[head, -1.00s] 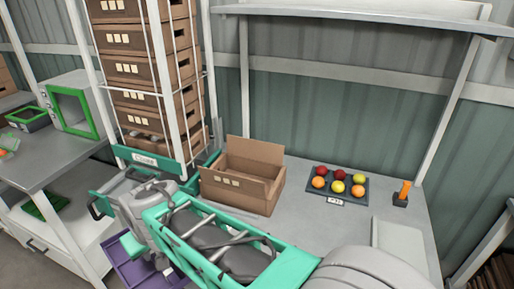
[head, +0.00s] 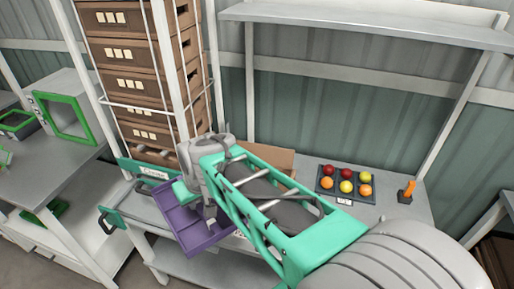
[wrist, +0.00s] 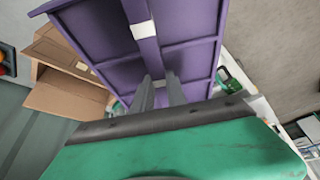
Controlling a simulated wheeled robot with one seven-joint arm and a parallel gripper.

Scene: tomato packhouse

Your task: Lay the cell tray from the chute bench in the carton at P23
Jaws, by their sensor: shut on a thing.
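My gripper (wrist: 160,92) is shut on the purple cell tray (wrist: 190,62), its two grey fingers at the tray's middle rib. In the head view the tray (head: 183,222) hangs tilted in the air below my wrist, in front of the crate rack and left of the bench. The brown open carton (head: 273,158) stands on the bench, mostly hidden behind my arm; only its back edge shows. In the wrist view the carton (wrist: 70,95) is at the left, flaps open, apart from the tray.
A dark tray of several coloured fruits (head: 325,184) and an orange-handled tool (head: 407,190) lie on the grey bench (head: 395,213). A shelf (head: 370,25) hangs above it. A tall rack of brown crates (head: 135,85) stands left of the carton. A side table (head: 50,165) is farther left.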

